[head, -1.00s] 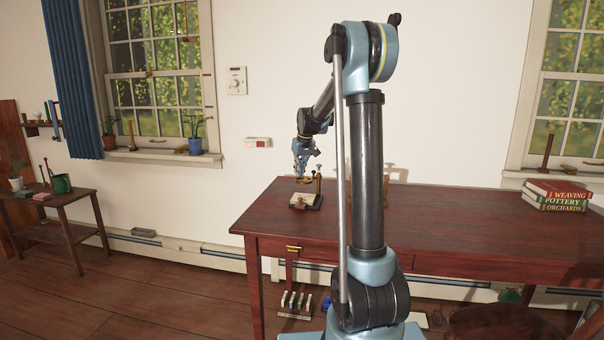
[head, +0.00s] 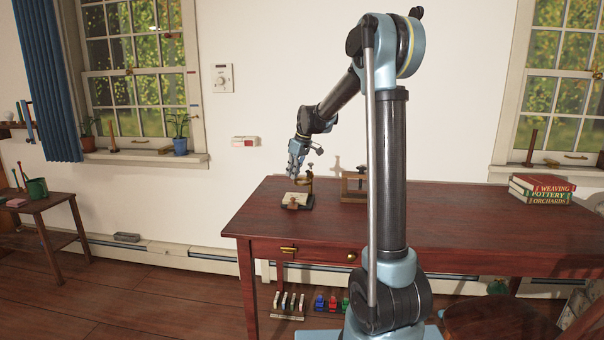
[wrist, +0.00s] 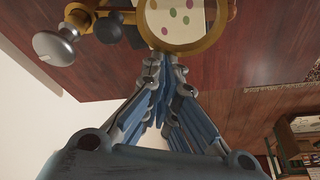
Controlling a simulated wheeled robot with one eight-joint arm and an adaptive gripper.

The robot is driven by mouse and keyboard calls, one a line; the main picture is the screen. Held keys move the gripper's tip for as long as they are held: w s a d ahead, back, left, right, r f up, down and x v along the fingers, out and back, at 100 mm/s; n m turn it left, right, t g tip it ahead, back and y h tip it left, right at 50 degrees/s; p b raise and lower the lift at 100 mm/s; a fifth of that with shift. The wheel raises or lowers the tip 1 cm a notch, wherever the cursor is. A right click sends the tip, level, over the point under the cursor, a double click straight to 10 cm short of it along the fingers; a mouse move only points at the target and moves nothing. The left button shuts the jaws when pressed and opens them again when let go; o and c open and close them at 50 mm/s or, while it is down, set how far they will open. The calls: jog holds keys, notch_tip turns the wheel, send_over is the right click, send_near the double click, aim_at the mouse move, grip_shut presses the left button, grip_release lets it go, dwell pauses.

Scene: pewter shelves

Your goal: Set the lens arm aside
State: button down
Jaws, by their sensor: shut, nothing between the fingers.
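The lens arm (wrist: 213,39) shows in the wrist view as a round brass-coloured ring at the top, with coloured dots visible through it. A post with a silver knob (wrist: 53,46) is to its left. In the head view the small magnifier stand (head: 300,203) is on the left part of the desk, with a pale card on its base. My gripper (head: 295,172) is above the stand, close to the lens. In the wrist view my gripper (wrist: 165,72) is shut and empty, its fingertips just beside the ring's near edge. I cannot tell whether they touch it.
The red-brown desk (head: 440,205) is mostly clear. A small wooden frame (head: 353,187) stands right of the magnifier, partly behind my arm. Books (head: 541,190) are stacked at the right end. The wall is close behind the desk.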

aim_at(310, 181)
jog(key=s+d+n, duration=0.1)
jog(key=n, duration=0.1)
jog(key=s+d+n+g, duration=0.1)
jog(key=d+n, duration=0.1)
jog(key=n, duration=0.1)
jog(key=shift+s+d+n+g+y, duration=0.1)
jog(key=shift+s+n+g+y, duration=0.2)
jog(key=shift+s+y, duration=0.1)
jog(key=d+n, duration=0.1)
jog(key=n, duration=0.1)
jog(key=s+d+n+g, duration=0.1)
jog(key=n, duration=0.1)
jog(key=shift+s+d, duration=0.1)
jog(key=shift+d, duration=0.3)
jog(key=shift+s+d, duration=0.1)
jog(key=shift+d, duration=1)
